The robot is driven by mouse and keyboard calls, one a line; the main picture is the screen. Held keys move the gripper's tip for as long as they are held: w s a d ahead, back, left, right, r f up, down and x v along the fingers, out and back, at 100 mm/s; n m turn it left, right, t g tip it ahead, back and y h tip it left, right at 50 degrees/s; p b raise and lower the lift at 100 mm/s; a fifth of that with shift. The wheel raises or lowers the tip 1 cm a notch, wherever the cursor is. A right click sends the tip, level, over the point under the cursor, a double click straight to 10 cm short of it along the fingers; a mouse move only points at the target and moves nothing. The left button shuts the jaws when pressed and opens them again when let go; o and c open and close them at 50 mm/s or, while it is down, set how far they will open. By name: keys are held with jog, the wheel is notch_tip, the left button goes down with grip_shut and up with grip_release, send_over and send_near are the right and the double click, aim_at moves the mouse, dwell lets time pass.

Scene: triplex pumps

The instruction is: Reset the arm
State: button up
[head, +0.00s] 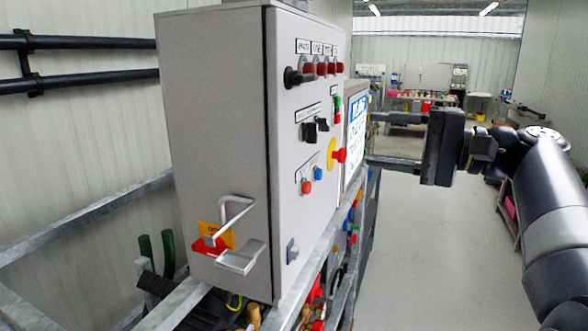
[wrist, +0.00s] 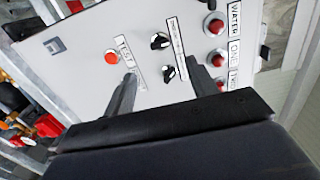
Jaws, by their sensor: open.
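My gripper (head: 369,138) is at the right of the control cabinet (head: 215,110) in the head view, its two fingers pointing left towards the panel side. My dark arm comes in from the right edge. In the wrist view my gripper (wrist: 163,70) has its fingers spread apart with nothing between them but the panel face behind. Two black knobs (wrist: 160,41) show between and above the fingertips. A red button (wrist: 112,57) near a TEST label is left of the left finger. Whether a fingertip touches the panel, I cannot tell.
The panel carries red lamps (head: 322,68), a red stop button (head: 339,155) on yellow and a lit screen (head: 355,130). A metal handle (head: 237,240) juts from the cabinet's side. Galvanised rails (head: 95,215) run below. The grey floor (head: 430,250) at the right is clear.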

aim_at(317, 130)
jog(key=x, duration=0.3)
jog(key=p+x, duration=0.1)
jog(key=x, duration=0.6)
jog(key=shift+s+r+p, duration=0.1)
jog(key=shift+r+p, duration=0.2)
jog(key=shift+p, duration=0.05)
jog(key=shift+d+r+m+p, duration=0.1)
jog(key=shift+d+m+p, duration=0.1)
jog(key=shift+m+p, duration=0.85)
jog(key=m+p, duration=0.6)
jog(key=shift+p, duration=0.3)
jog(key=b+v, duration=0.2)
jog(key=v, duration=0.8)
jog(key=shift+s+d+f+m, duration=0.15)
jog(key=shift+d+f+m, duration=0.15)
jog(key=shift+f+m, duration=0.05)
